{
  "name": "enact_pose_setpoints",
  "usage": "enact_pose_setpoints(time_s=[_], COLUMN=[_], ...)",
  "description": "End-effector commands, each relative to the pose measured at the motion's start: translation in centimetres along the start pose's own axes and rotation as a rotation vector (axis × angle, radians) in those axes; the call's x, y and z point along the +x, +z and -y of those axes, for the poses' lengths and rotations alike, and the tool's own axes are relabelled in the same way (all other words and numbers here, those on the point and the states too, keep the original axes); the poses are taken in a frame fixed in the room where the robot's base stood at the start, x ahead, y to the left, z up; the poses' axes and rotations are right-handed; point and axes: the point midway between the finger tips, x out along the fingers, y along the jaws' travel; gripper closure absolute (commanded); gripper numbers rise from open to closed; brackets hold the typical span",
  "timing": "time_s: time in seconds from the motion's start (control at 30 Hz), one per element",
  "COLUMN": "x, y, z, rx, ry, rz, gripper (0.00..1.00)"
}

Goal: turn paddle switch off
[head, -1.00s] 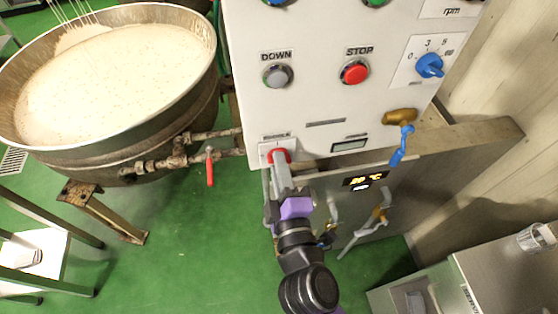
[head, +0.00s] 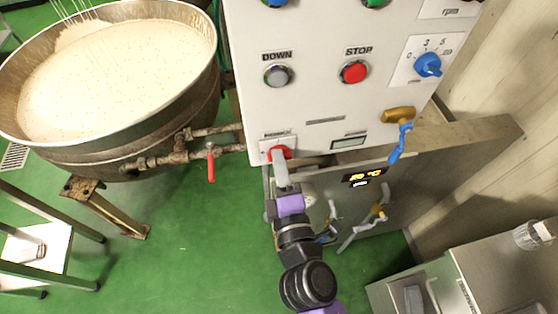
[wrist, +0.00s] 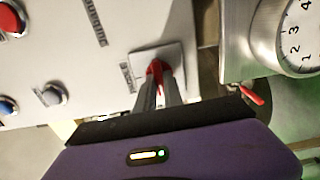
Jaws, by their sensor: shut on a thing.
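The paddle switch is a red knob (head: 279,152) on a small white plate at the lower left of the control panel (head: 310,110). It also shows in the wrist view as a red knob (wrist: 156,70) on its square plate. My gripper (head: 280,163) reaches up to it from below, and its two grey fingers (wrist: 159,84) are shut on the red knob. The fingers hide much of the knob, so its exact angle is hard to tell.
A large kettle (head: 185,95) of pale mix stands left of the panel. A red-handled valve (head: 211,165) sits on its pipe, left of my gripper. A blue-handled tap (head: 400,143) hangs at the right. Green floor (head: 190,240) lies open below.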

Motion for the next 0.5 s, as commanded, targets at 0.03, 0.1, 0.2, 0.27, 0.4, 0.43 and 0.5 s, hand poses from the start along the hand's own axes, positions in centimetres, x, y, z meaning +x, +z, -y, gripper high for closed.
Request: enact_pose_setpoints(time_s=[0.03, 0.1, 0.2, 0.27, 0.4, 0.43, 0.5], x=[-0.07, -0.07, -0.06, -0.05, -0.03, -0.03, -0.04], y=[-0.09, -0.1, -0.08, -0.07, -0.04, -0.04, -0.03], z=[0.17, 0.17, 0.15, 0.13, 0.08, 0.07, 0.07], rx=[-0.003, -0.003, -0.002, -0.002, -0.001, -0.001, -0.001], ry=[-0.003, -0.003, -0.002, -0.002, -0.001, -0.001, -0.001], rz=[-0.002, -0.002, -0.002, -0.001, -0.001, -0.001, -0.001], gripper=[1.0, 1.0, 0.69, 0.66, 0.66, 0.66, 0.66])
